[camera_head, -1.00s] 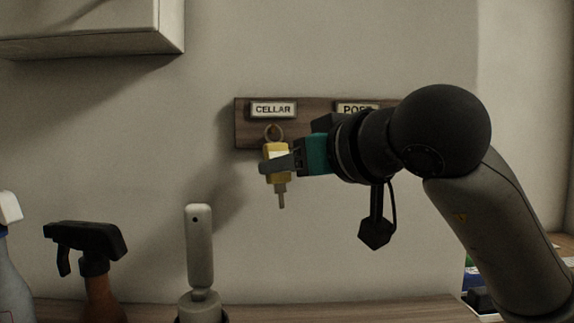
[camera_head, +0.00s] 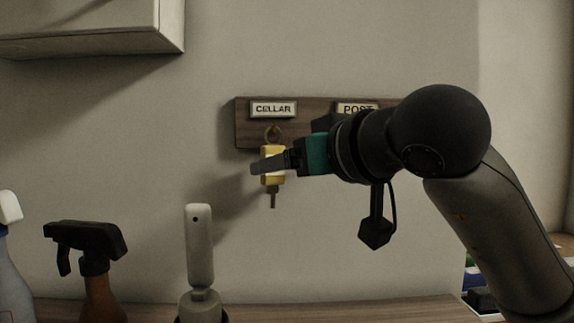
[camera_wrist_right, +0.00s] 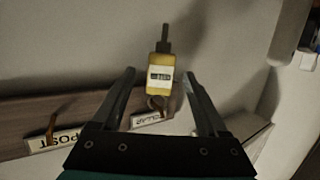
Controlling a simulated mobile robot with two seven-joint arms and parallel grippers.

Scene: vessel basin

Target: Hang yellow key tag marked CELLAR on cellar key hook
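The yellow key tag (camera_head: 267,153) hangs below the CELLAR label (camera_head: 273,109) on the wooden key board, its key pointing down. Its ring (camera_head: 273,133) is at the cellar hook place; the hook itself is hard to make out. In the right wrist view the tag (camera_wrist_right: 160,75) appears upside down, its small print unreadable, with the ring towards the board. My right gripper (camera_wrist_right: 158,76) is open, its fingers spread on either side of the tag with gaps. In the head view a finger covers part of the tag. My left gripper is out of view.
A POST label (camera_head: 356,108) and a brass hook (camera_wrist_right: 51,126) are beside the cellar place. Below stand a pale-handled tool (camera_head: 199,245), a black-topped spray bottle (camera_head: 88,245) and another bottle (camera_head: 12,270). A cabinet (camera_head: 90,30) hangs upper left.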

